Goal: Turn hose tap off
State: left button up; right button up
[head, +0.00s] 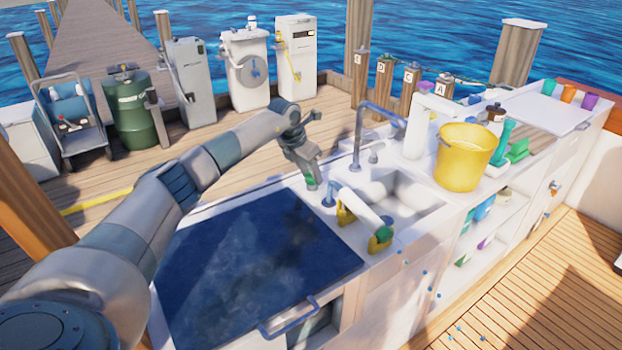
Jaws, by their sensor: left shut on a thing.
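My left gripper (310,175) points down at the back edge of the counter, between the dark blue hatch panel and the sink. It is shut on a small green piece (311,185); the fingers hide most of it. I cannot tell whether this is the hose tap's handle. A short blue fitting (329,197) stands just right of it. A tall blue-grey faucet (360,135) rises behind the sink (405,192). My right gripper is not in view.
A dark blue panel (255,250) with a front handle (290,318) covers the counter's left part. Lettered posts (411,85) and dock cabinets (295,60) stand behind.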

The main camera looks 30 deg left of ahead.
pick_arm(q)
jog(key=m, duration=0.1)
jog(key=m+h+b, duration=0.1)
jog(key=shift+w+a+f+m+b, duration=0.1)
jog(key=shift+a+m+b, duration=0.05)
jog(key=shift+m+b, duration=0.2)
jog(key=shift+m, duration=0.45)
jog(key=m+g+h+b, duration=0.1)
jog(key=m+b, duration=0.1)
jog(key=m, duration=0.1)
jog(key=shift+w+b, duration=0.1)
jog(key=shift+b, duration=0.2)
jog(key=m+g+h+b, duration=0.1)
jog(key=m+b, duration=0.1)
jog(key=m, duration=0.2)
jog(key=shift+a+b, duration=0.1)
jog(key=shift+b, duration=0.3)
jog(key=shift+g, duration=0.3)
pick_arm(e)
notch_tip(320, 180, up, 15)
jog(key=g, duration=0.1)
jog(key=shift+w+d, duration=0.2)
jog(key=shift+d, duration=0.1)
pick_arm(q)
jog(key=o, duration=1)
